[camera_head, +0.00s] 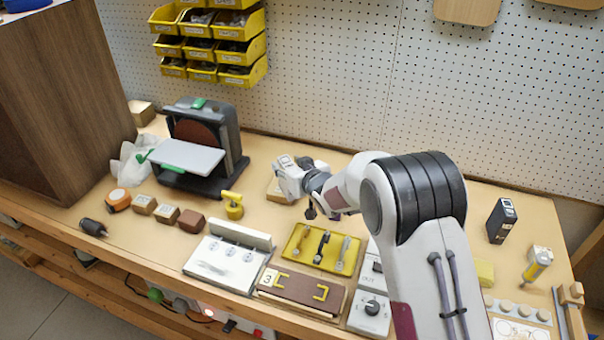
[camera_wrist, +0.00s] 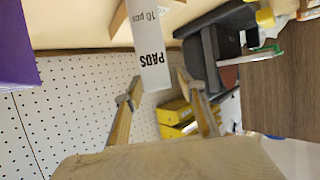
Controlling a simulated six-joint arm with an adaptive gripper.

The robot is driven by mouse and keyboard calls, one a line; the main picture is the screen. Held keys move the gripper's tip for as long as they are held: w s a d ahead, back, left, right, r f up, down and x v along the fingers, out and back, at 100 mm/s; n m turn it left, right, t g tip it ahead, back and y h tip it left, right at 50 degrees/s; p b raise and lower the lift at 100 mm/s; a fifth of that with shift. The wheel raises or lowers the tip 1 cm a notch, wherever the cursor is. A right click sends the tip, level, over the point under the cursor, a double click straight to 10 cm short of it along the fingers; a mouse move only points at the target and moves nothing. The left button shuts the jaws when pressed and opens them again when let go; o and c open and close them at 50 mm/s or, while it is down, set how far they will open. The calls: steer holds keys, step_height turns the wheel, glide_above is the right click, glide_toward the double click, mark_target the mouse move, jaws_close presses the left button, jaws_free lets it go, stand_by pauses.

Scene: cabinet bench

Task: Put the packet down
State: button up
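The packet is white, with "PADS" and "10 pcs" printed on it. In the wrist view the packet (camera_wrist: 152,50) lies between the two fingertips of my gripper (camera_wrist: 157,88), which appear to close on its sides. In the head view my gripper (camera_head: 306,178) is above the middle of the bench, right of the sander, and the pale packet (camera_head: 287,176) shows at its end. My gripper and arm partly hide the packet there. A small tan block (camera_head: 274,192) shows below the packet, partly hidden.
The disc sander (camera_head: 205,140) stands left of my gripper. A yellow tray (camera_head: 322,249) with tools, a white panel (camera_head: 226,262) and a brown board (camera_head: 300,291) lie in front. Small blocks (camera_head: 166,214) and a yellow piece (camera_head: 233,206) are front left. Yellow bins (camera_head: 228,52) hang behind.

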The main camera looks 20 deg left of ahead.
steer(key=v, duration=1.1)
stand_by(0.3)
steer(key=shift+d, duration=0.15)
stand_by(0.6)
steer(key=s+d+r+m+h, duration=0.2)
steer(key=d+r, duration=0.2)
steer(key=d, duration=0.5)
steer(key=s+d+r+m+h, duration=0.1)
steer(key=s+d+r+h, duration=0.3)
steer(key=d, duration=0.5)
steer(key=s+d+r+m+h, duration=0.1)
steer(key=d+r+m, duration=0.1)
steer(key=d+r, duration=0.45)
steer(key=s+d+m+g, duration=0.1)
steer(key=s+d, duration=0.4)
steer(key=s, duration=0.4)
steer(key=s+d+f+m+g+h, duration=0.1)
steer(key=s+d, duration=0.4)
steer(key=s, duration=0.5)
steer(key=s+d+f+m+g+h, duration=0.1)
steer(key=s+d, duration=0.4)
steer(key=s, duration=0.5)
steer(key=shift+s+d+m+g, duration=0.25)
steer(key=shift+m+g, duration=0.15)
steer(key=shift+m, duration=0.1)
